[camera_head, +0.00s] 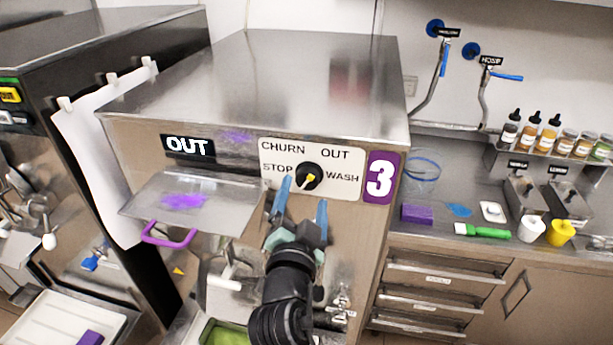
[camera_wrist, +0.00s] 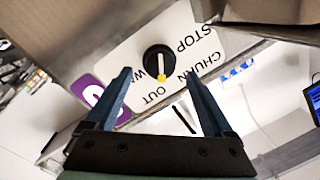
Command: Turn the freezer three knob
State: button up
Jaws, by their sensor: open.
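The freezer three knob (camera_head: 309,176) is black with a yellow pointer, on a white label plate (camera_head: 340,185) reading CHURN, OUT, STOP and WASH. A purple "3" sign (camera_head: 380,177) is right of the plate. In the wrist view the knob (camera_wrist: 158,62) lies beyond and between the open fingertips (camera_wrist: 158,72), apparently untouched. The gap to the panel is hard to judge.
An open clear hatch with a purple handle (camera_head: 168,236) juts out left of my gripper. A steel counter (camera_head: 430,180) on the right holds a purple block (camera_head: 417,214), a green brush (camera_head: 482,231) and cups. Another dark freezer (camera_head: 110,215) stands left.

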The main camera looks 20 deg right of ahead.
aim_at(307, 182)
jog(key=shift+p+x, duration=0.55)
jog(key=shift+x, duration=1.4)
jog(key=c, duration=1.4)
jog(key=shift+o, duration=0.2)
